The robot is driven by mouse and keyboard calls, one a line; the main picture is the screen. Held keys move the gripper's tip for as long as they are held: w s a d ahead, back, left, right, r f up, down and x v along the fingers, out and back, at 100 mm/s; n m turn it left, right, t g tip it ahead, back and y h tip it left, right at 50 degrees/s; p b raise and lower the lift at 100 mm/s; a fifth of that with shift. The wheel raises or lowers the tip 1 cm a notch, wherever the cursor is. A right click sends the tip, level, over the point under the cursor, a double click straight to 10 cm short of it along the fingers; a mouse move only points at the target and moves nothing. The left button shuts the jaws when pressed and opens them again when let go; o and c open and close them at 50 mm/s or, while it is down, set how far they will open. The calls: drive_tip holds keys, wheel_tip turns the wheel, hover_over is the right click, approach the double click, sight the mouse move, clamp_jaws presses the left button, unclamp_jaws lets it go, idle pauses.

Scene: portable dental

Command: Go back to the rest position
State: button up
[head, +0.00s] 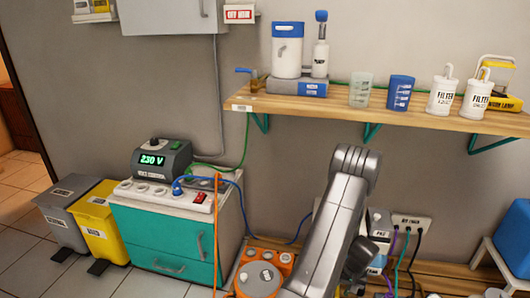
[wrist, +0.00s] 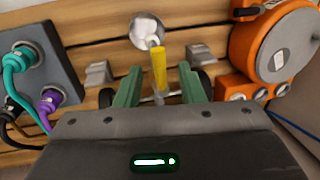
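My gripper (wrist: 159,80) shows in the wrist view with its two green fingers wide apart. A short yellow stick-like piece (wrist: 159,68) with a round silvery disc (wrist: 146,31) above it shows in the gap between the fingers. Neither finger visibly touches it. In the head view my grey arm (head: 335,220) rises at lower centre right, in front of the wall. It hides most of my gripper there, and only dark parts show beside it.
An orange unit (head: 262,275) stands left of my arm; it also shows in the wrist view (wrist: 275,50). A socket strip (head: 408,222) with cables is to the right. A loaded wooden shelf (head: 300,104) hangs above. A teal cabinet (head: 175,242) and bins (head: 100,225) stand left.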

drive_tip(key=shift+a+f, duration=0.1)
drive_tip(key=shift+f, duration=0.55)
drive_tip(key=shift+r, duration=0.15)
wheel_tip(320, 180, up, 13)
drive_tip(key=d+p, duration=0.3)
drive_tip(key=p, duration=0.1)
drive_tip(key=a+f+b, duration=0.1)
drive_tip(key=f, duration=0.3)
drive_tip(key=a+f+b, duration=0.1)
drive_tip(key=f+b, duration=0.1)
drive_tip(key=f, duration=0.3)
drive_tip(key=a+f+b, duration=0.1)
drive_tip(key=f, duration=0.4)
drive_tip(key=shift+b, duration=0.35)
drive_tip(key=shift+d+r+n+g+p, duration=0.2)
drive_tip(key=shift+d+n+p, duration=0.1)
drive_tip(key=shift+n, duration=0.45)
drive_tip(key=shift+d+r+n+g+p, duration=0.15)
drive_tip(key=shift+d+r+n, duration=0.1)
drive_tip(key=shift+n, duration=0.5)
